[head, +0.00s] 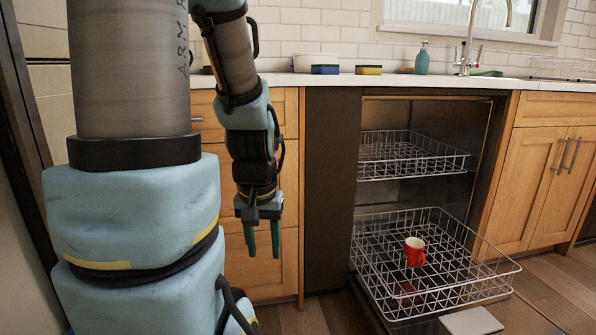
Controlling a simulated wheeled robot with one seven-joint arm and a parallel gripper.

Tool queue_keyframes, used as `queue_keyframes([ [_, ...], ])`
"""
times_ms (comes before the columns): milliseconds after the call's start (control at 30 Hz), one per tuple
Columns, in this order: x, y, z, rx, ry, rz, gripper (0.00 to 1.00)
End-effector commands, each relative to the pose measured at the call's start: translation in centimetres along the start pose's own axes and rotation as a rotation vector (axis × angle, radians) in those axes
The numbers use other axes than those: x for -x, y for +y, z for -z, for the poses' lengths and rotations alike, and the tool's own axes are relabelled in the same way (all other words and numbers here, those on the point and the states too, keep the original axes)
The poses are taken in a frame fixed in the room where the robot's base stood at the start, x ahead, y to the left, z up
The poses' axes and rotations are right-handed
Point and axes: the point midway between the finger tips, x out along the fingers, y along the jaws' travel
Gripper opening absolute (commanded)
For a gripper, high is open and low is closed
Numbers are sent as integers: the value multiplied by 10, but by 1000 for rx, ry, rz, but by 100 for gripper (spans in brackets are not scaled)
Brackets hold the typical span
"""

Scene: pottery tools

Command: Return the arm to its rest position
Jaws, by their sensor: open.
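My gripper (263,238) hangs pointing down in front of the wooden drawers, left of the open dishwasher. Its two green fingers are apart, with nothing between them. My arm fills the left side of the head view and hides part of the cabinets. A red mug (414,252) stands in the lower dishwasher rack (462,284), well to the right of my gripper and apart from it.
The upper rack (412,168) is inside the dishwasher, and the lower rack is pulled out over the floor. The counter (400,81) holds a blue sponge (325,69), a yellow sponge (368,70), a teal soap bottle (422,60) and a faucet (468,45). Wooden drawers (282,180) stand behind my gripper.

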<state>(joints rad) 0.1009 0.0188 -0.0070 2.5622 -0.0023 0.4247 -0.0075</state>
Motion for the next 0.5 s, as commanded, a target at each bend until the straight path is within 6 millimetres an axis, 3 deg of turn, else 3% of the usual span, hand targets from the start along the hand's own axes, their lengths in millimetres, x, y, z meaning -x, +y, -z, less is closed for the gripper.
queue_keyframes([
  [33, 28, 0, 4, 0, 1, 0, 46],
  [500, 175, 1, 25, -1, 3, -1, 46],
])
